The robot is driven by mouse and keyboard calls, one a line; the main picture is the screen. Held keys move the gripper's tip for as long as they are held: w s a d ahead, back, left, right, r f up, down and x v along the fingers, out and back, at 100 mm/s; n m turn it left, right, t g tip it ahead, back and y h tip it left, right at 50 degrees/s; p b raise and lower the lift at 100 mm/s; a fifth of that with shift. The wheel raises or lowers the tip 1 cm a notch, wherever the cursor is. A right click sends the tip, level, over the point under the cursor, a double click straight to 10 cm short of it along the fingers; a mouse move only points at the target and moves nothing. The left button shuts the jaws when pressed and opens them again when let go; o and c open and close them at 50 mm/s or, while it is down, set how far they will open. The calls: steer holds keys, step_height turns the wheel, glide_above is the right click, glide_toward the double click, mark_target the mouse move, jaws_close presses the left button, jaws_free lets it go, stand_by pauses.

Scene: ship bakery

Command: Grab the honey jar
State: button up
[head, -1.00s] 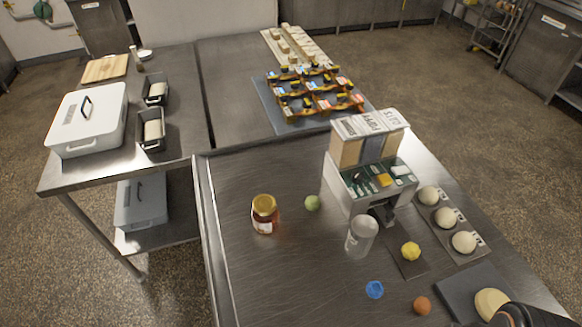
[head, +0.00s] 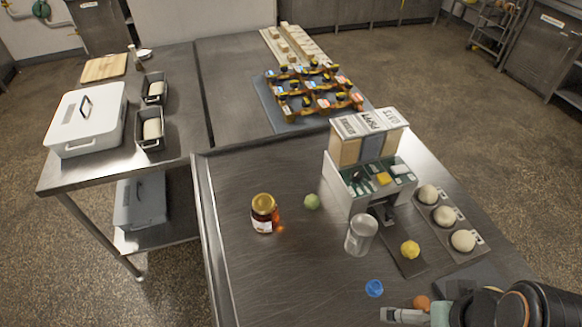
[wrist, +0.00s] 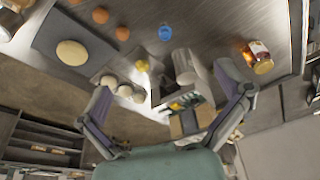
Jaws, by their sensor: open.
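The honey jar (head: 264,213) stands upright on the steel table, left of the green ball. It is amber with a gold lid and a pale label. The jar also shows in the wrist view (wrist: 258,57), at the upper right, beyond the right finger. My gripper (wrist: 172,108) is open with nothing between its fingers. In the head view my arm is at the bottom right, well to the right of the jar and apart from it.
A dispenser (head: 362,185) and a clear cup (head: 361,234) stand right of the jar. A green ball (head: 312,201), yellow ball (head: 410,249), blue item (head: 374,288) and orange ball (head: 422,304) lie around. The table has a raised left edge (head: 208,240). Bare steel lies in front of the jar.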

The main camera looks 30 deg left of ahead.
steer(key=w+a+r+n+t+y, duration=0.2)
steer(key=w+a+n, duration=0.2)
steer(key=w+a, duration=0.5)
steer(key=w+a+r+n+t+y, duration=0.15)
steer(key=w+a+n, duration=0.35)
steer(key=w, duration=0.7)
steer(key=n+g+y, duration=0.2)
steer(key=g, duration=0.1)
glide_above(271, 208)
steer(key=w+d, duration=0.6)
step_height(271, 208, down, 12)
steer(key=s+a+f, duration=0.1)
steer(key=s+f, duration=0.1)
steer(key=f, duration=0.1)
steer(key=s+a+f+g, duration=0.1)
steer(key=s+a+f, duration=0.1)
steer(key=f, duration=0.2)
steer(key=s+a+f+g, duration=0.1)
steer(key=s+a+f, duration=0.1)
steer(key=f, duration=0.1)
steer(key=shift+a+f+n+g, duration=0.15)
steer(key=shift+f+n+g, duration=0.1)
steer(key=shift+n, duration=0.15)
steer(key=x, duration=0.4)
steer(key=shift+a+f, duration=0.2)
steer(key=shift+f, duration=0.15)
steer(key=shift+w+a+f, duration=0.15)
steer(key=shift+a+f, duration=0.15)
steer(key=shift+f, duration=0.2)
steer(key=c, duration=1.2)
